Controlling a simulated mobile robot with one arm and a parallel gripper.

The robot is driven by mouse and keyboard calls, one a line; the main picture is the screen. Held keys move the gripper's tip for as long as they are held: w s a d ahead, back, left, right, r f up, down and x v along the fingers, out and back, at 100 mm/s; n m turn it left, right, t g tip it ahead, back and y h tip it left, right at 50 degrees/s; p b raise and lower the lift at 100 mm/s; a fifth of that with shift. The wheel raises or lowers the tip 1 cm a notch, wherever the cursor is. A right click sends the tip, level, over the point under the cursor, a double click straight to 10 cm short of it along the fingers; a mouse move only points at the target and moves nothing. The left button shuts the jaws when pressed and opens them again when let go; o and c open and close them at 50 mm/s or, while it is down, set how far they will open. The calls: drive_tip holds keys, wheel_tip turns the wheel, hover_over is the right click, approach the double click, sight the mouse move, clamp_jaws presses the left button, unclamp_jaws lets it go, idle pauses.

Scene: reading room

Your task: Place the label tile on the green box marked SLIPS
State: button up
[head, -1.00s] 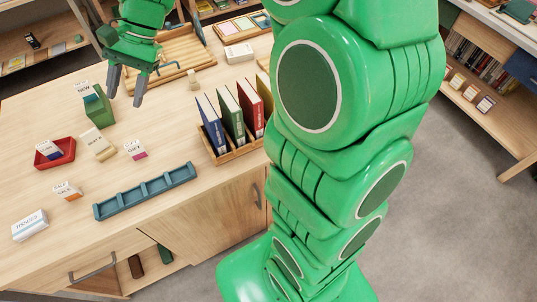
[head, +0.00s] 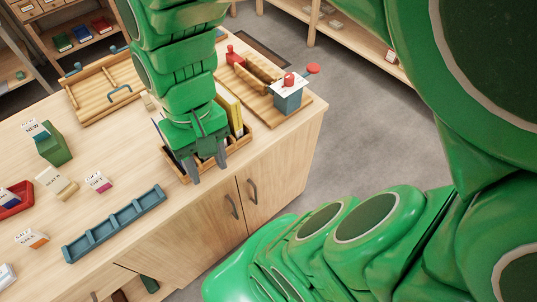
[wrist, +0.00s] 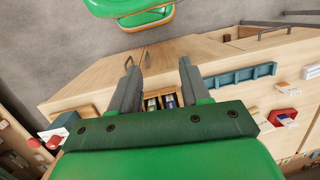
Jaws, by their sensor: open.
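A green box (head: 54,149) stands on the table at the left of the head view; no SLIPS marking is readable on it. A white label tile (head: 36,130) is at its upper left; I cannot tell whether it rests on the box. Other small lettered tiles are a beige one (head: 57,184), a pink-based one (head: 98,182) and an orange-based one (head: 33,239). Which is the task's tile is unclear. My gripper (head: 208,176) is open and empty, pointing down over the book rack, right of these tiles. The wrist view shows its fingers (wrist: 158,66) apart.
The wooden book rack (head: 247,134) is partly hidden by my arm. A blue slotted tray (head: 114,223) lies near the front edge. A red tray (head: 14,207) is at far left. A wooden board with a blue-grey box (head: 288,101) is at the right end. Bare table lies between tiles and rack.

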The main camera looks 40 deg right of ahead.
drive_tip(key=shift+n+h, duration=0.3)
drive_tip(key=shift+h, duration=0.3)
drive_tip(key=s+d, duration=0.3)
drive_tip(key=shift+s+d+f, duration=0.25)
drive_tip(key=shift+s+f, duration=0.05)
drive_tip(key=shift+s, duration=0.05)
